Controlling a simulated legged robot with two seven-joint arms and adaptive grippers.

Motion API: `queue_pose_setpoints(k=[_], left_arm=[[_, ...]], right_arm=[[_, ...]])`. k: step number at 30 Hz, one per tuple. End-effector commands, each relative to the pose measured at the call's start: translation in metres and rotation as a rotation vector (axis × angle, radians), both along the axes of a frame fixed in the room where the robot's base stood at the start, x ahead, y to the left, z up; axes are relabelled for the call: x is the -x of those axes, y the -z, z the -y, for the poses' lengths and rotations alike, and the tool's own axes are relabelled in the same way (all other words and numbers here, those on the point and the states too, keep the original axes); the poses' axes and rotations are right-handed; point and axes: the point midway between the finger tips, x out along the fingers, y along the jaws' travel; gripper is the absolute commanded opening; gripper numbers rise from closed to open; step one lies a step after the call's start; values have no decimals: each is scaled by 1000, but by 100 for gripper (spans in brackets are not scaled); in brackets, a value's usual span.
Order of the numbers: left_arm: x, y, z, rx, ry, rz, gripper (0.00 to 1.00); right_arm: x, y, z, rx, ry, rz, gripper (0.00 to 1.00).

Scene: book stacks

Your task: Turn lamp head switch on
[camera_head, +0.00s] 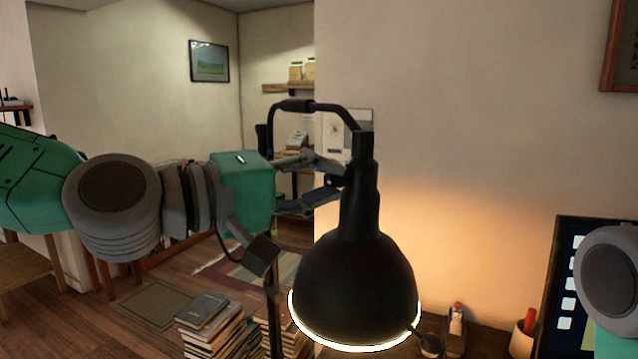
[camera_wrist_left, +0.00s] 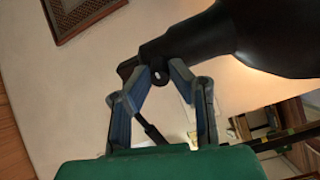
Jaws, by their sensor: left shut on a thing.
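The black lamp head (camera_head: 355,285) hangs shade-down in the middle of the head view. Its rim glows bright and warm light falls on the wall behind. My left gripper (camera_head: 338,174) reaches from the left to the narrow neck (camera_head: 365,160) above the shade. In the left wrist view the lamp head (camera_wrist_left: 270,35) is at the upper right, and the gripper (camera_wrist_left: 160,76) is shut on a small black switch (camera_wrist_left: 158,77) at the neck. The fingertips partly hide the switch. My right gripper is out of view; only part of that arm shows at the right edge.
A lamp arm (camera_head: 297,105) curves above my left fingers. Book stacks (camera_head: 212,325) stand below at lower left. A desk (camera_head: 480,342) with a pen cup (camera_head: 522,340) lies at lower right, next to a dark board (camera_head: 570,260). A plain wall is behind the lamp.

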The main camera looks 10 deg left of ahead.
Motion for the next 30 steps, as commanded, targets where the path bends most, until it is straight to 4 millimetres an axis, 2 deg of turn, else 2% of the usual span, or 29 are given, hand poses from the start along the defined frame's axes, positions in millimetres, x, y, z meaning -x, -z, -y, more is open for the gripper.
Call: queue_pose_setpoints(k=[17,18,19,30], left_arm=[[-1,1,0,-18,-2,20,0],[-1,1,0,-18,-2,20,31],[-1,1,0,-18,-1,20,37],[4,0,-7,-15,-1,21,37]], right_arm=[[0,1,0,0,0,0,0],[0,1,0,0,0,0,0],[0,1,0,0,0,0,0],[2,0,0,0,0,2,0]])
